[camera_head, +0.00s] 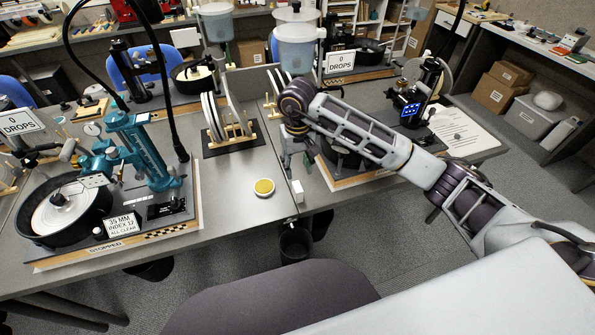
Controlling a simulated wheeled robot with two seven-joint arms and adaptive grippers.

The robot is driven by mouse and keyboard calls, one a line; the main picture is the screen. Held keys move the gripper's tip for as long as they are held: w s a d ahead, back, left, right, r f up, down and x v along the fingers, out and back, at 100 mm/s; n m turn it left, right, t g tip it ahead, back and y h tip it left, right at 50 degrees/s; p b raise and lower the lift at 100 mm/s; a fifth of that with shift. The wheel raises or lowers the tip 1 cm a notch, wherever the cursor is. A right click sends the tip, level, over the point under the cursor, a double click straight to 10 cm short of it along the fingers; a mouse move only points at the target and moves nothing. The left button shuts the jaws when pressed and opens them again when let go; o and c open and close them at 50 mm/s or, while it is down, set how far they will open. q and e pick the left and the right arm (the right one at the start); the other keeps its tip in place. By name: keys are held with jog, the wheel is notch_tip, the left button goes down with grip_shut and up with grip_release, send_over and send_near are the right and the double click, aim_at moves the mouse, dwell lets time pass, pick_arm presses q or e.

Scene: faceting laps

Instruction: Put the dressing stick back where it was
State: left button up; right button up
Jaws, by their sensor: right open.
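A small white block (297,190), which looks like the dressing stick, stands at the front edge of the grey table, just right of a small round dish with yellow contents (264,188). My right gripper (298,166) points down above and slightly behind the white block. Its fingers are apart, and I see nothing held between them. The block looks clear of the fingers, though the exact gap is hard to judge. My left gripper is not in view.
A teal faceting machine (142,150) with a black lap basin stands at left. A rack of upright discs (228,125) is behind the dish. Another machine (418,90) is partly behind my right arm. A chair (275,297) is in front; bare table lies around the dish.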

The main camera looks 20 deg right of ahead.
jog(key=shift+r, duration=0.45)
dwell(0.4)
